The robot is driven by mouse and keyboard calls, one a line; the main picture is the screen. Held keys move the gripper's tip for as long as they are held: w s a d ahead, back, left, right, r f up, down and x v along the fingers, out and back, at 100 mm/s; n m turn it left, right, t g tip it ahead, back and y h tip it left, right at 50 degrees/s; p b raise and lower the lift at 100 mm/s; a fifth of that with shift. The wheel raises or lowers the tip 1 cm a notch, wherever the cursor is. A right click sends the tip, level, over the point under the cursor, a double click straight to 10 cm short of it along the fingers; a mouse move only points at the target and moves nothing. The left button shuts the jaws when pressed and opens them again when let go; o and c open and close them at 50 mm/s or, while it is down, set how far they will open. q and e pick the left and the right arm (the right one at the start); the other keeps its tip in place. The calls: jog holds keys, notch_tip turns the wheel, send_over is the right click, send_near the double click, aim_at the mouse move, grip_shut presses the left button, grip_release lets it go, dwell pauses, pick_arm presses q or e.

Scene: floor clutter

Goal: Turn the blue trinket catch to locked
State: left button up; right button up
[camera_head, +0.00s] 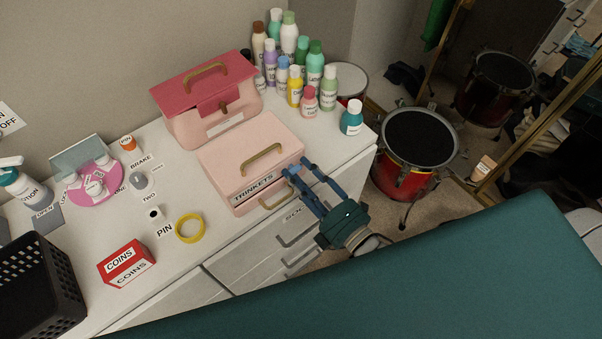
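The pink trinket box (228,160), labelled TRINKETS, stands on the white cabinet top with its lid down and a brass handle on the lid. My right gripper (298,167) is at the front right corner of this box. Its two blue fingers are apart, with a gap between them, and point at the box front. A small blue patch shows at the fingertips. I cannot tell whether it is the blue catch or part of a finger, so the catch's setting is not readable. Whether the fingers touch the box is unclear. My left gripper is not in view.
A darker pink box (205,127) stands behind, with several bottles (295,85) to its right. A yellow ring (189,228), red COINS box (126,263) and black basket (35,290) are left. A large teal surface (430,280) fills the lower right. A red drum (405,180) stands beyond the cabinet.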

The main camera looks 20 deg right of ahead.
jog(key=shift+c, duration=0.5)
grip_shut()
jog(key=shift+m, duration=0.3)
jog(key=m+p, duration=0.1)
jog(key=m, duration=0.1)
jog(key=shift+r+m+p, duration=0.1)
jog(key=shift+m+p, duration=0.2)
jog(key=shift+m, duration=0.1)
jog(key=m+p, duration=0.1)
jog(key=m, duration=0.2)
jog(key=shift+d+m, duration=0.15)
jog(key=shift+m, duration=0.15)
jog(key=m, duration=0.1)
jog(key=m+p, duration=0.1)
jog(key=m, duration=0.3)
jog(key=shift+f+p, duration=0.25)
jog(key=shift+p, duration=0.15)
jog(key=m, duration=0.5)
jog(key=shift+d+f+m+p, duration=0.1)
jog(key=shift+f+m+p, duration=0.1)
jog(key=shift+m+p, duration=0.2)
